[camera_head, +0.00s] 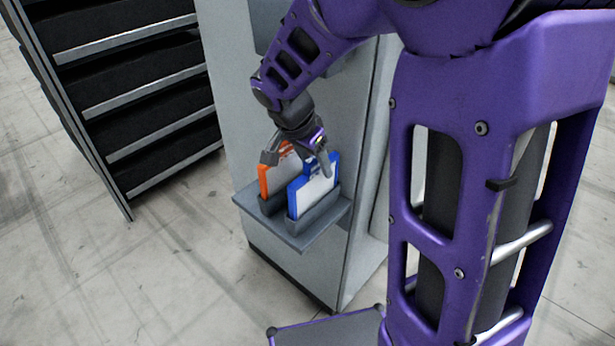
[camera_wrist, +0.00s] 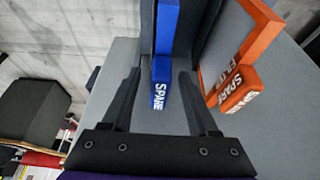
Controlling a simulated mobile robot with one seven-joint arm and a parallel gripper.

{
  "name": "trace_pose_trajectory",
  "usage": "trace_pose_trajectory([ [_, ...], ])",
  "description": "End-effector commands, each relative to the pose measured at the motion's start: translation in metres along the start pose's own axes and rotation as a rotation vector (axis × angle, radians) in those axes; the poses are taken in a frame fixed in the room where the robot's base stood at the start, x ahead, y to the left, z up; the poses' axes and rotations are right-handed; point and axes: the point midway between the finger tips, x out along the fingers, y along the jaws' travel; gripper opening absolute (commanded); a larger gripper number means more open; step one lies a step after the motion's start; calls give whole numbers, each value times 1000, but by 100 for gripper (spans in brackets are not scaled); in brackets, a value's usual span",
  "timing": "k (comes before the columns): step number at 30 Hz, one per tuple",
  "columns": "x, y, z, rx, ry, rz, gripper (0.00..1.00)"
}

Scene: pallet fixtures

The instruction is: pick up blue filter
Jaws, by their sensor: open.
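The blue filter (camera_head: 311,192) is a blue-framed panel with a pale face, standing upright in a grey holder slot on the shelf. In the wrist view its blue edge and a part marked "SPARE" (camera_wrist: 159,95) show at the middle. My gripper (camera_head: 299,165) is open above the filters. In the wrist view its two fingers (camera_wrist: 159,74) lie apart on either side of the blue part, with gaps showing. I cannot tell how far the fingertips are from it in depth.
An orange filter (camera_head: 268,182) stands upright beside the blue one and also shows right of my right finger in the wrist view (camera_wrist: 238,93). The grey shelf (camera_head: 322,232) juts from a pale cabinet (camera_head: 355,200). A dark drawer rack (camera_head: 140,105) stands at left.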

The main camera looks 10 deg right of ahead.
Motion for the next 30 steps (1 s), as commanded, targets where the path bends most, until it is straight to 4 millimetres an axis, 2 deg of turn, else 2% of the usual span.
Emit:
trace_pose_trajectory([
  [1,12,1,3,-1,-2,5,60],
  [3,24,1,4,-2,-1,3,60],
  [6,34,1,3,-1,-1,2,60],
  [13,35,0,2,-1,0,0,60],
  [14,35,1,2,-1,0,0,56],
  [23,34,1,2,-1,0,0,2],
  [24,34,1,2,-1,0,0,0],
  [30,34,0,2,-1,0,0,0],
])
